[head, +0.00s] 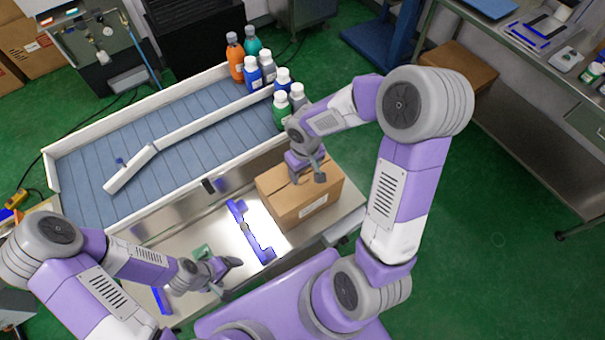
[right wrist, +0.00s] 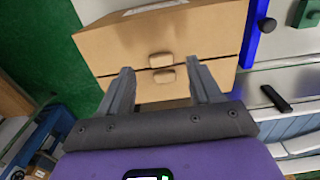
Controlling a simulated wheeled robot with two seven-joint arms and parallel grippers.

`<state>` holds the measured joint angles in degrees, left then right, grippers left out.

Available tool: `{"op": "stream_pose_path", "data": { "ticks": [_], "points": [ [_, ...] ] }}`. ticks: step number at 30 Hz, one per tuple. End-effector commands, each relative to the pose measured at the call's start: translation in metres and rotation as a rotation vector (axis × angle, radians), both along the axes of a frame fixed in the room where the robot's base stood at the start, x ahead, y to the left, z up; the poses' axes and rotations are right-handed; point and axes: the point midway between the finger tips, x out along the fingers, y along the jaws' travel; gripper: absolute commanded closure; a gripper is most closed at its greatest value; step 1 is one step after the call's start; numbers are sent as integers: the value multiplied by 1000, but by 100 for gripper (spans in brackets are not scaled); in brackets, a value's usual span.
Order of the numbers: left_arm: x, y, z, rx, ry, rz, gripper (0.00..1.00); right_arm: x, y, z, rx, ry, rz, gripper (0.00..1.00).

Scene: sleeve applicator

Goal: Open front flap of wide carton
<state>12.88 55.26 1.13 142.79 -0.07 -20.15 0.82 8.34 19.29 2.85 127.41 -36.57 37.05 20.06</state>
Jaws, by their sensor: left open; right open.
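The wide carton (head: 302,208) is a brown cardboard box on the metal work surface, right of the blue fixture. Its top looks closed in the head view, with a pale label on the front side. My right gripper (head: 309,178) is above the carton's top and partly hides it. In the right wrist view the carton (right wrist: 215,45) lies ahead of the open right gripper (right wrist: 161,72). My left gripper (head: 228,275) is open low over the work surface, left of the blue fixture.
A blue fixture (head: 250,232) lies on the work surface (head: 190,230) between my grippers. Behind is a conveyor (head: 120,150) with a white guide rail. Several bottles (head: 236,58) stand at its right end. A side table (head: 520,75) stands at the right.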

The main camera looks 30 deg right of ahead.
Motion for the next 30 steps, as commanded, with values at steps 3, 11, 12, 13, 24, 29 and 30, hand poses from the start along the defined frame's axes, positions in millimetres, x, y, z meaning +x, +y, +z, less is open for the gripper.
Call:
{"op": "stream_pose_path", "data": {
  "ticks": [3, 11, 12, 13, 24, 29, 30],
  "points": [
    [0, 0, -7, 0, -1, 0, 16, -1, 0, -23, 2, 5, 0, 36],
    [1, 0, -11, 0, -2, 1, 16, 0, 0, -43, 2, 0, 0, 36],
    [1, 0, -11, 0, -2, 1, 16, 0, 0, -44, 2, 0, 0, 36],
    [1, 0, -11, 0, -2, 1, 16, 0, 0, -44, 2, 0, -1, 36],
    [1, 0, -10, 0, -2, 1, 16, 0, 0, -44, 2, 0, -1, 64],
    [1, 0, -10, 0, -2, 1, 16, 0, 0, -44, 2, 0, -1, 88],
    [1, 0, -10, 0, -2, 1, 16, 0, 0, -44, 2, 0, -1, 94]
  ]
}}
